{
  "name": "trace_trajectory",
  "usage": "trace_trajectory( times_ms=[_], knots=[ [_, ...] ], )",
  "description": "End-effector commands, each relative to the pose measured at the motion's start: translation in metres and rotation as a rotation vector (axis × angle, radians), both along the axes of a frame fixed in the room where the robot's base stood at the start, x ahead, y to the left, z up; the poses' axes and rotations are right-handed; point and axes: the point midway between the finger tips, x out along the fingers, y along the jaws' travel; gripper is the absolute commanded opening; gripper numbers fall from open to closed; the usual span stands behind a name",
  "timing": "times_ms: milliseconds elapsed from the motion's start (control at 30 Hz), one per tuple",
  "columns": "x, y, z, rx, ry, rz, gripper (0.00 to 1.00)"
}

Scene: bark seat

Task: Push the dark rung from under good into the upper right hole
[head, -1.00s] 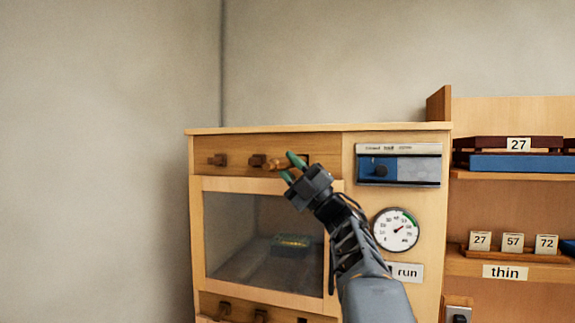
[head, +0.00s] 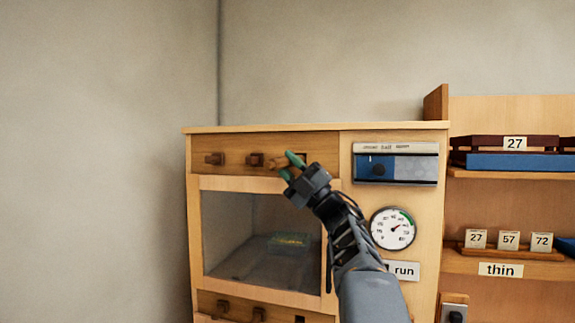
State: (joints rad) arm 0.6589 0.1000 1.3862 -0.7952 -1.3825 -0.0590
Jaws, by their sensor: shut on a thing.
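My gripper (head: 290,167) has green fingertips and is at the top wooden strip of the cabinet, shut on a brown wooden rung (head: 277,163). The rung looks lighter than the pegs beside it, and its far end is partly hidden by the fingers. The upper right hole (head: 302,157) shows as a dark square just right of the fingertips, partly covered by them. Two dark square pegs, one at the left (head: 214,159) and one in the middle (head: 255,160), stick out of the same strip. I cannot make out a "good" label.
Below the strip is a glass window (head: 235,225) with a greenish block inside. A lower strip (head: 210,305) also has pegs and a dark hole. Shelves stand farther right.

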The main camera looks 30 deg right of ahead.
Motion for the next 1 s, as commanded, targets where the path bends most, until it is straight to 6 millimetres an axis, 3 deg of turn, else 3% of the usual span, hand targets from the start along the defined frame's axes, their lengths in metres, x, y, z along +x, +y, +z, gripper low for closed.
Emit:
trace_trajectory(
  times_ms=[100, 133, 400, 733, 1000],
  knots=[
    [0.0, 0.0, 0.0, 0.0, 0.0, 0.0, 0.0],
    [0.0, 0.0, 0.0, 0.0, 0.0, 0.0, 0.29],
    [0.0, 0.0, 0.0, 0.0, 0.0, 0.0, 0.55],
    [-0.002, -0.003, -0.005, 0.001, 0.0, -0.001, 0.56],
    [-0.026, -0.024, -0.041, 0.001, 0.001, -0.004, 0.56]
  ],
)
